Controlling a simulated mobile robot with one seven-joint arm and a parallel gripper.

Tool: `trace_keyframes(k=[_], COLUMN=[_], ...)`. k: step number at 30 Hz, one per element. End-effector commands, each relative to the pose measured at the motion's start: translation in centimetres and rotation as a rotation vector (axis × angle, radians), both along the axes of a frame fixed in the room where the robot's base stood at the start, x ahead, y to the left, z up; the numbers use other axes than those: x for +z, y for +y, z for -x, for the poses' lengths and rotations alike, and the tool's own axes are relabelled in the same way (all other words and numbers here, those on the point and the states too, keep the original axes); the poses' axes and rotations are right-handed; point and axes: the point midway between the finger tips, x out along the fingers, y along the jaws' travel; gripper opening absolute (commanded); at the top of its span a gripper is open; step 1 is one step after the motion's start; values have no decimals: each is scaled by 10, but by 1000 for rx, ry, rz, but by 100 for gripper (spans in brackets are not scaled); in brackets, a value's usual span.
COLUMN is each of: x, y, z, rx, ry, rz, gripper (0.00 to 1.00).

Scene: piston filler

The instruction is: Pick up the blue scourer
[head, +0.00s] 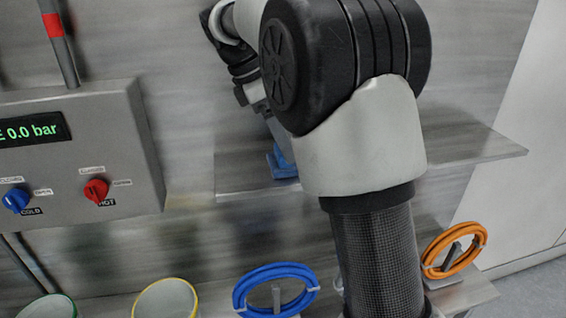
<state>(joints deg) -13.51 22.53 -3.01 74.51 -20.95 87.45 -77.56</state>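A small blue object, which looks like the blue scourer (283,169), is at the upper metal shelf (240,188). It is partly hidden behind my arm. My gripper (272,138) reaches down at the blue object, behind the large black elbow of my arm. Its fingers are small and mostly hidden, so I cannot tell whether they are open or shut, or whether they touch the object.
A grey control box (85,145) with a blue knob (16,199) and a red knob (96,191) is at left. A blue hose coil (242,291) and an orange hose coil (429,256) hang below the shelf. Two rimmed containers (165,300) stand at lower left.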

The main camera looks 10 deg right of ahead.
Motion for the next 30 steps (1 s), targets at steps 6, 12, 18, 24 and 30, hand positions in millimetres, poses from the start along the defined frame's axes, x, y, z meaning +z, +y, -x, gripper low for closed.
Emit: trace_keyframes(k=[6, 12, 18, 24, 30], x=[-31, -45, -45, -45, -45], y=[-13, -20, -20, -20, -20], z=[4, 3, 3, 3, 3], rx=[-2, -1, 0, 0, 0], ry=[5, 2, 1, 1, 1], rz=[1, 0, 0, 0, 0], gripper=[96, 96, 96, 62, 51])
